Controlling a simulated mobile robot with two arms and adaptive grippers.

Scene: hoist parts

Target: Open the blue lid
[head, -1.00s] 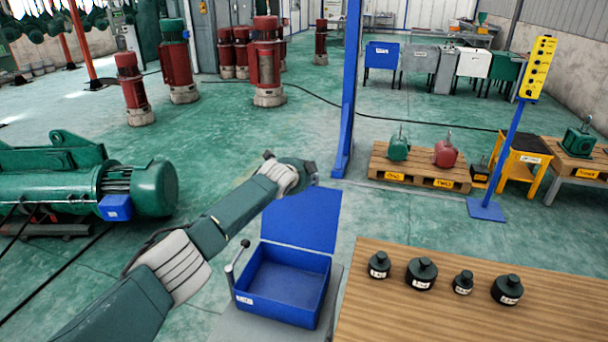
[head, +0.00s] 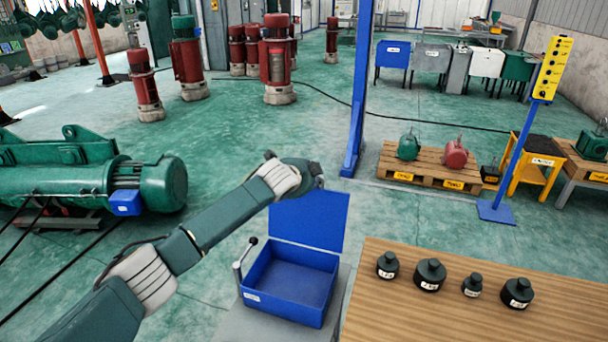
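A blue box (head: 290,285) stands on a grey stand in the lower middle of the head view. Its blue lid (head: 312,219) is raised, standing roughly upright at the back edge, and the empty inside shows. A lever with a dark knob (head: 252,241) stands at the box's left side. My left arm reaches in from the left, and its end (head: 310,172) is at the top edge of the lid. The fingers there cannot be made out, and I cannot tell whether they touch the lid. My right gripper is out of view.
A wooden table (head: 400,325) with several black weights (head: 429,274) stands right of the box. A blue post (head: 356,110) rises behind the lid. A pallet (head: 435,172) with motors and a yellow control box (head: 551,68) are farther right. Green floor (head: 230,150) lies open behind my arm.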

